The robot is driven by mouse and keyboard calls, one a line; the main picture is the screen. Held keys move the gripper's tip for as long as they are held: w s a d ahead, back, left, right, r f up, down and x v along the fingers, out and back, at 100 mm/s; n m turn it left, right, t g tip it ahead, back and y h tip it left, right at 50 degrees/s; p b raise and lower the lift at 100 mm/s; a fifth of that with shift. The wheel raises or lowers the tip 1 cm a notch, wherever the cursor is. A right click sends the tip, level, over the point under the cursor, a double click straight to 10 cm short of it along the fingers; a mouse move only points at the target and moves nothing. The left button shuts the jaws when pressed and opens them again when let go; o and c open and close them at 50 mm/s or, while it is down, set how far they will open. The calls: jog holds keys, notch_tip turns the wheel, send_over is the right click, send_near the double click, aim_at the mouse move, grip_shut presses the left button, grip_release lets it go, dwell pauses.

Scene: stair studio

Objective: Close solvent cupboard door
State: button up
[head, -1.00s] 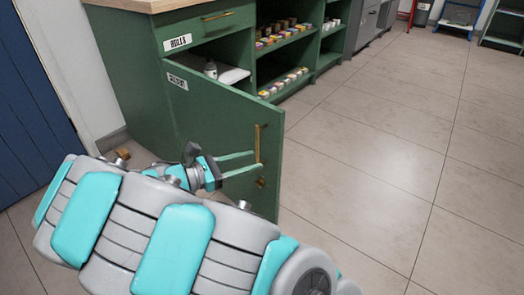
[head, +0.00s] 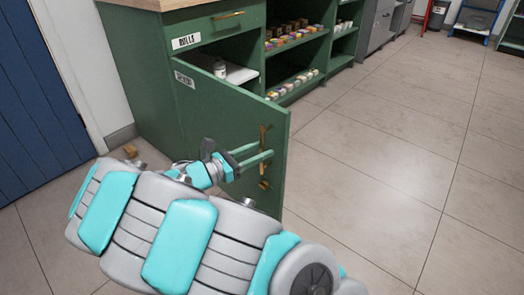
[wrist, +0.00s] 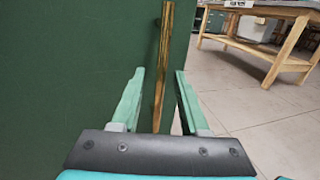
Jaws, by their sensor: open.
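The green cupboard door (head: 225,120) stands open in the head view, swung out from the cabinet, with a small white label (head: 184,80) at its upper left. Its upright brass handle (head: 264,142) is near the free edge. In the wrist view the handle (wrist: 163,55) runs down between my fingers. My gripper (head: 264,150) is open at the handle, one finger on each side of it in the wrist view (wrist: 160,73). I cannot tell whether either finger touches it. Part of the door's lower area is hidden behind my arm.
The cabinet has a drawer (head: 215,30) above the opening, and a white bottle (head: 220,68) on the shelf inside. Open shelves (head: 295,84) with small items stand to the right. The tiled floor (head: 380,150) to the right is clear. A wooden table (wrist: 285,50) shows in the wrist view.

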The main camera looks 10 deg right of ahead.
jog(key=shift+w+d, duration=0.2)
jog(key=shift+d, duration=0.25)
grip_shut()
dwell(1.1)
